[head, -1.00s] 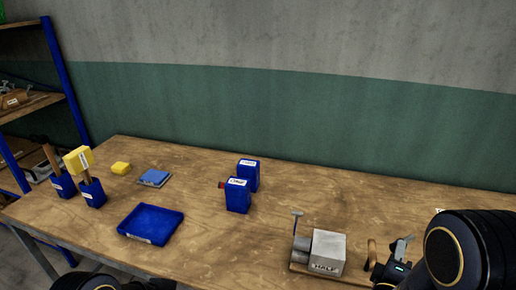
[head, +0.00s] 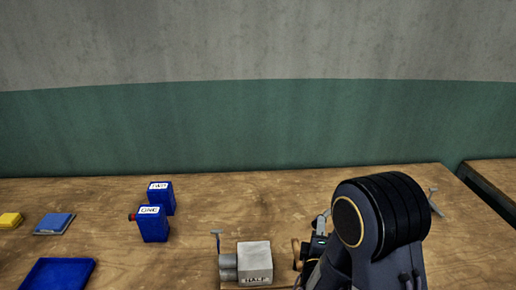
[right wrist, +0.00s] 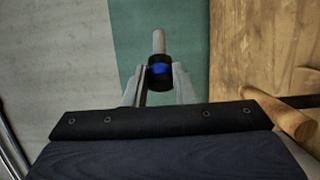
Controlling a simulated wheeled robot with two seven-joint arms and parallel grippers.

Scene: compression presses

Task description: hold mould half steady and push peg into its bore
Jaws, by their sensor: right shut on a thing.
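The mould half (head: 255,264) is a grey block marked HALF at the bottom middle of the head view. A grey cylinder and an upright T-handled screw (head: 217,240) stand at its left side. My right gripper (right wrist: 160,82) is shut on a peg (right wrist: 159,43), a grey rod with a black and blue collar between the fingers. In the head view my right gripper (head: 318,240) is just right of the mould half, apart from it and partly hidden by my own arm. The bore cannot be made out. My left gripper is not in view.
A curved wooden piece (head: 297,253) stands between the block and my right gripper. Two blue containers (head: 152,225) stand behind and left. A blue tray (head: 58,275), a blue pad (head: 54,223) and a yellow block (head: 10,220) are further left. The table behind the mould half is clear.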

